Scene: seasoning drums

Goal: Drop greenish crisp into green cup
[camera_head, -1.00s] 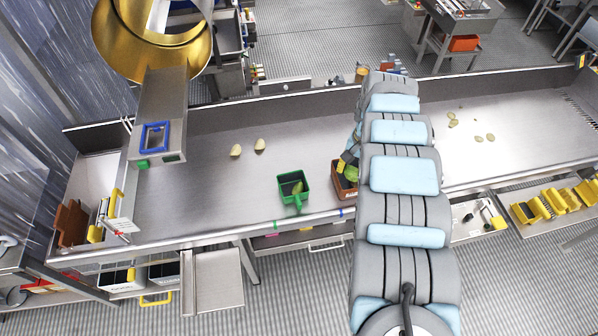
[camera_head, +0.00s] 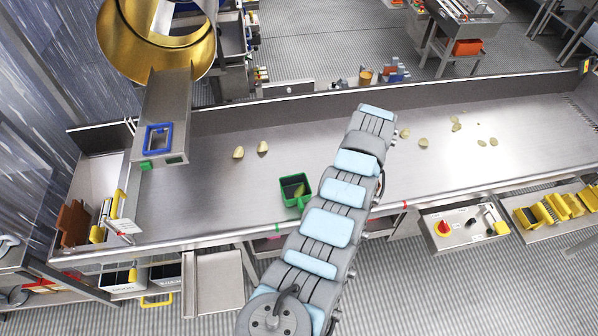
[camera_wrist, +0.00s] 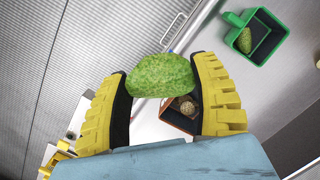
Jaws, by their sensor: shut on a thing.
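My gripper (camera_wrist: 161,68) has yellow ribbed fingers shut on a bumpy greenish crisp (camera_wrist: 163,77) in the wrist view. The crisp is held between the fingertips, above the worktop. The green cup (camera_wrist: 244,59) is at the upper right of that view, apart from the held crisp, with another greenish crisp (camera_wrist: 245,40) inside it. In the head view the green cup (camera_head: 283,193) stands upright on the steel worktop, just left of my arm. My gripper and the held crisp are hidden behind my arm there.
A reddish-brown cup (camera_wrist: 166,112) with a pale crisp (camera_wrist: 187,106) inside shows below the held crisp. Two crisps (camera_head: 239,152) lie left of the green cup on the worktop (camera_head: 200,190). Several crisps (camera_head: 456,126) lie to the right. A gold drum (camera_head: 150,50) stands at upper left.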

